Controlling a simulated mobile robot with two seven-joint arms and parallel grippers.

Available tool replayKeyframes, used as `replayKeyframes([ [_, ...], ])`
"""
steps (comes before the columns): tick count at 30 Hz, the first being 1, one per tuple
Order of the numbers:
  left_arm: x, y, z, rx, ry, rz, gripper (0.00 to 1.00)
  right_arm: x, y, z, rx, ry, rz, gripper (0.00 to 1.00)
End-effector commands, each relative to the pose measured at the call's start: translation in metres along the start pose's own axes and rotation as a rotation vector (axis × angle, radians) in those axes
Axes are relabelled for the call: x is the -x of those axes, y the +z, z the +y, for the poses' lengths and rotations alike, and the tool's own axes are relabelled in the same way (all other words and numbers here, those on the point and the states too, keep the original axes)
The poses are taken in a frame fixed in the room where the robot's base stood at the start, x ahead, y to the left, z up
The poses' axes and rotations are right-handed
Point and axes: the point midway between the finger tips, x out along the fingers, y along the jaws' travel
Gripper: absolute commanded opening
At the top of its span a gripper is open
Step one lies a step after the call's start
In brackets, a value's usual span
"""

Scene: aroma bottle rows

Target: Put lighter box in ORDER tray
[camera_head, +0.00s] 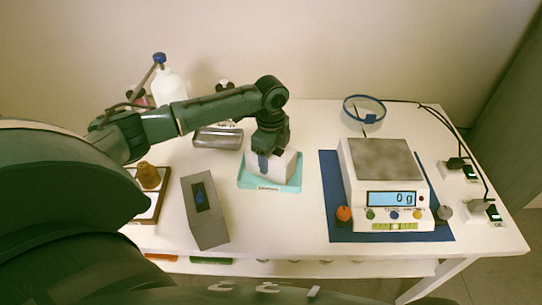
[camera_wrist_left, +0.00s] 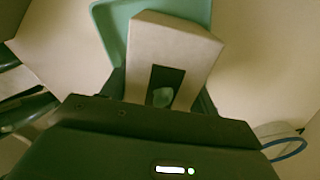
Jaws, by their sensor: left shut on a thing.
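A white box (camera_head: 284,168) with a dark window is at the teal tray (camera_head: 270,187), which has a small label on its front edge. My left gripper (camera_head: 265,155) comes down from above and is shut on this box. In the left wrist view the white box (camera_wrist_left: 178,48) sits between the fingers, with the teal tray (camera_wrist_left: 105,22) beyond it. I cannot tell whether the box touches the tray floor. A grey box (camera_head: 206,222) with a dark window stands on the table left of the tray. My right gripper is not in view.
A scale (camera_head: 385,185) reading 0 g stands on a blue mat (camera_head: 332,205) to the right. A blue-rimmed round dish (camera_head: 364,108) is behind it. A white bottle (camera_head: 170,88), a metal holder (camera_head: 218,138) and a brown-topped item (camera_head: 148,176) stand left. Power sockets (camera_head: 460,170) are at the right edge.

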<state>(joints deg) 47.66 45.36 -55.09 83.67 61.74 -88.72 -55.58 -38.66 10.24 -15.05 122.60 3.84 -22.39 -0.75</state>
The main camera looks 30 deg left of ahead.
Motion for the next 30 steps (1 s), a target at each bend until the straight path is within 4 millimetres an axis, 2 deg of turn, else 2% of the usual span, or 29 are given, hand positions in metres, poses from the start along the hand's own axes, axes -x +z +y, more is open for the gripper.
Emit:
replayKeyframes([
  [12, -0.0042, -0.0003, -0.0007, 0.000, -0.002, 0.001, 0.25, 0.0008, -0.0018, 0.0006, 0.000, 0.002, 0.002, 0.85],
  [13, -0.0048, -0.0001, -0.0003, 0.000, -0.001, 0.000, 0.62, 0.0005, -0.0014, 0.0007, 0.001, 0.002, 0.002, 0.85],
  [20, -0.0047, -0.0002, -0.0003, 0.000, -0.001, 0.000, 0.81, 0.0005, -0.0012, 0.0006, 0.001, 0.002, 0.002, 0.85],
  [30, 0.0017, -0.0001, -0.0006, 0.000, -0.002, 0.001, 0.82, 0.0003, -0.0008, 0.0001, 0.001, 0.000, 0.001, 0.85],
])
